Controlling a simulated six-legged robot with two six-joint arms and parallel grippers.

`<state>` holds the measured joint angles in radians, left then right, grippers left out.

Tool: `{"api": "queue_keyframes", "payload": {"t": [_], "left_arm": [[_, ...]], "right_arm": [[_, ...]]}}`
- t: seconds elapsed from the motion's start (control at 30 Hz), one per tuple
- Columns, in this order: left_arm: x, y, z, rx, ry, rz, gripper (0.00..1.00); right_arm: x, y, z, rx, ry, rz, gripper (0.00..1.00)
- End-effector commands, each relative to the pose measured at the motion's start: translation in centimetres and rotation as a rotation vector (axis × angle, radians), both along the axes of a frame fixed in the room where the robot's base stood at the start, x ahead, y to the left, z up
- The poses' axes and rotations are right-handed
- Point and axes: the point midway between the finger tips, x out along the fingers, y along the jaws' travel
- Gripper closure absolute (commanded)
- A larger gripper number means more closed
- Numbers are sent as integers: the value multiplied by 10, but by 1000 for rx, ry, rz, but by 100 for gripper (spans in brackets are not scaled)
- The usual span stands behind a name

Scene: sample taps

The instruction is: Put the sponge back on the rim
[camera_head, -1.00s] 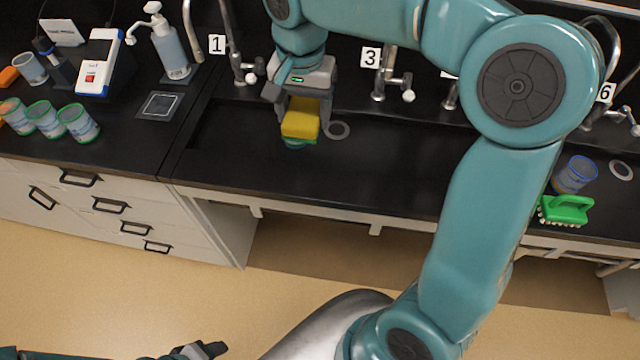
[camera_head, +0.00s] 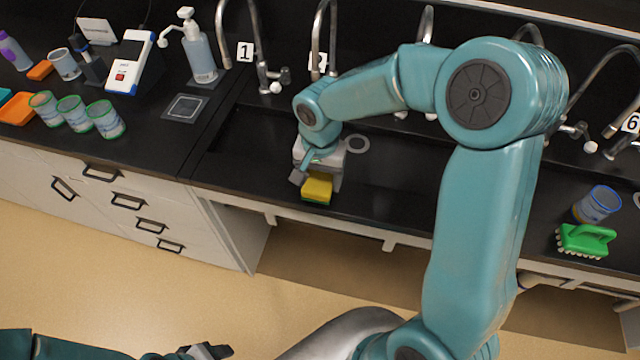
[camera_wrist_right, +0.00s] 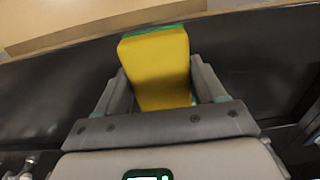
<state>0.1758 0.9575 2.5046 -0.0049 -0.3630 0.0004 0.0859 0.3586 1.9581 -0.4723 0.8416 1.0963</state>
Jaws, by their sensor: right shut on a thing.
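The yellow sponge (camera_head: 317,189) with a green layer is between the fingers of my right gripper (camera_head: 318,180), which is shut on it. It shows over the front rim (camera_head: 250,190) of the dark sink; I cannot tell whether it touches the rim. In the right wrist view the sponge (camera_wrist_right: 158,70) stands out past both fingertips, its green layer at the far edge. The wrist hides part of the sink behind it. My left gripper (camera_head: 205,352) is low at the bottom edge, away from the bench; its jaws are unclear.
Curved taps with number tags stand along the back of the sink. A grey ring (camera_head: 356,144) lies just behind my right gripper. A blue-rimmed cup (camera_head: 598,204) and a green brush (camera_head: 586,240) are at the right. Several green-rimmed cups stand on the left counter.

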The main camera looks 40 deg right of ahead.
Motion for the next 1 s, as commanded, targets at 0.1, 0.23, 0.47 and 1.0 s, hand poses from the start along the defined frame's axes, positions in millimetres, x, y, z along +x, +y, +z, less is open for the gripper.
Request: {"api": "queue_keyframes", "payload": {"t": [0.1, 0.23, 0.47, 1.0], "left_arm": [[0, 0, 2, 0, 0, 0, 44], [0, 0, 2, 0, 0, 0, 44], [0, 0, 2, 0, 0, 0, 44], [0, 0, -2, 0, 0, 0, 44]], "right_arm": [[-1, 0, -22, 0, 6, -1, 64], [-1, 0, -33, 2, 3, -2, 64], [-1, 0, -34, 1, 2, -1, 64], [-1, 0, -37, 1, 2, -1, 5]]}}
